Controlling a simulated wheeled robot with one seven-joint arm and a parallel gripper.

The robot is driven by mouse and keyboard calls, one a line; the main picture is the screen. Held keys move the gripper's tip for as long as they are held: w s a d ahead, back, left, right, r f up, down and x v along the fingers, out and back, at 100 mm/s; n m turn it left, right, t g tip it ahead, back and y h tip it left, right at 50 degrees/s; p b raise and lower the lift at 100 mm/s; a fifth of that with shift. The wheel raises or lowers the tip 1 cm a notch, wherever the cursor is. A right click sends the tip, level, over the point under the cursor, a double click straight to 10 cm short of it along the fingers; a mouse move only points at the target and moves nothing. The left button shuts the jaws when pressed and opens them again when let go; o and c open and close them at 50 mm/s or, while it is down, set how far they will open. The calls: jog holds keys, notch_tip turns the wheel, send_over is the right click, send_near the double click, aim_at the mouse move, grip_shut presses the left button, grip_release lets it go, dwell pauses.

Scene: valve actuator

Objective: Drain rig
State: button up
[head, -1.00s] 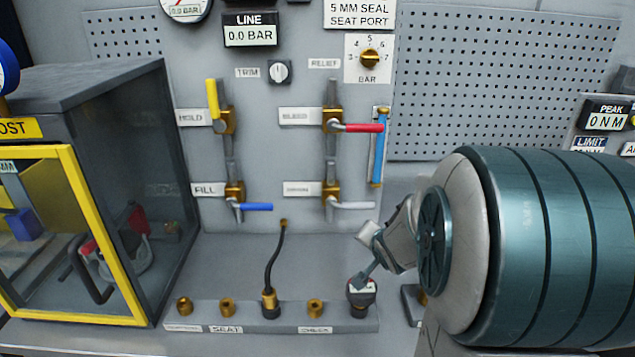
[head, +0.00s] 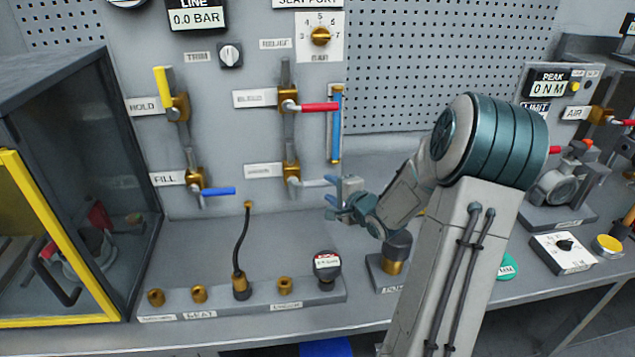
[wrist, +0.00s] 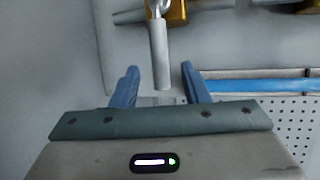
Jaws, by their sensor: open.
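The lower right valve on the panel has a brass body (head: 291,180) and a grey lever (head: 316,183) pointing right, level. Its label (head: 264,170) is too blurred to read. My gripper (head: 335,206) is open at the lever's free end. In the wrist view the grey lever (wrist: 159,55) reaches down between the two blue fingers (wrist: 160,72), with gaps on both sides. Whether anything touches is unclear. The line display (head: 194,17) reads 0.0 BAR.
Nearby valves have a red lever (head: 319,107), a blue lever (head: 217,191) and an upright yellow lever (head: 163,80). A blue tube (head: 336,130) stands right of the valves. A yellow-framed cabinet (head: 50,240) stands left.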

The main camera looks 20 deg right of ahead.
aim_at(323, 184)
jog(key=x, duration=0.7)
jog(key=shift+w+p, duration=0.1)
jog(key=shift+p, duration=0.2)
grip_shut()
